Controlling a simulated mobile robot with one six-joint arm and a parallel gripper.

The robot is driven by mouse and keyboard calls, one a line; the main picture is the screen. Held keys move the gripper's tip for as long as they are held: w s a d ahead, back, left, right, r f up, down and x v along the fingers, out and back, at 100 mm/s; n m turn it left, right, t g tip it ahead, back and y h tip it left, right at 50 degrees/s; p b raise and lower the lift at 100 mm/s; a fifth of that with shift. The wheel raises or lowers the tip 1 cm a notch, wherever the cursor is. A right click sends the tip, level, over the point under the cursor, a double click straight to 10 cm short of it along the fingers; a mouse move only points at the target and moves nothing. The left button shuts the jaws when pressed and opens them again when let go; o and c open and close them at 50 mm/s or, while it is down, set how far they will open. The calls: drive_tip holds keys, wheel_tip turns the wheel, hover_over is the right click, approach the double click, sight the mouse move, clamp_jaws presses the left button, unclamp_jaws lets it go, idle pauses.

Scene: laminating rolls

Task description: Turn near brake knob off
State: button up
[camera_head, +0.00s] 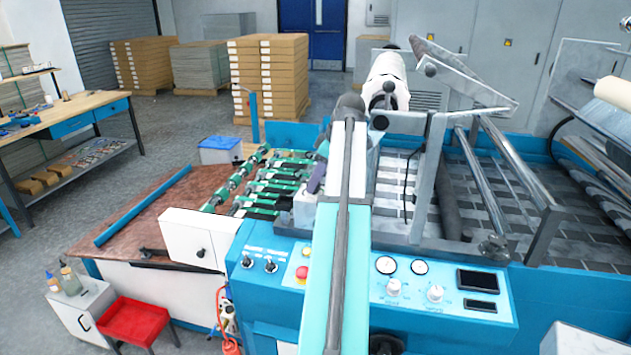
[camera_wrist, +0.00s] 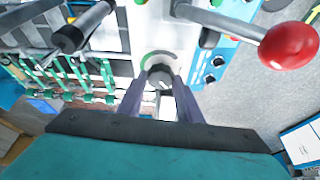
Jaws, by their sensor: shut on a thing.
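The near brake knob (camera_wrist: 160,75) is a small round grey knob with a pale pointer mark, on a pale plate with a green arc. My gripper (camera_wrist: 160,86) is shut on it in the wrist view, one purple finger on either side. In the head view one purple finger of my gripper (camera_head: 317,178) shows beside the pale block (camera_head: 305,207) at the machine's near side. My arm hides the knob in that view.
A lever with a red ball (camera_wrist: 288,46) juts out right of my gripper in the wrist view. A dark-ended roller (camera_wrist: 82,28) is at upper left. In the head view, green rollers (camera_head: 270,188) lie left of my gripper and the blue control panel (camera_head: 460,325) is nearer.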

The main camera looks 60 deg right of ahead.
idle(0.3)
drive_tip(key=o, duration=1)
drive_tip(key=shift+o, duration=0.2)
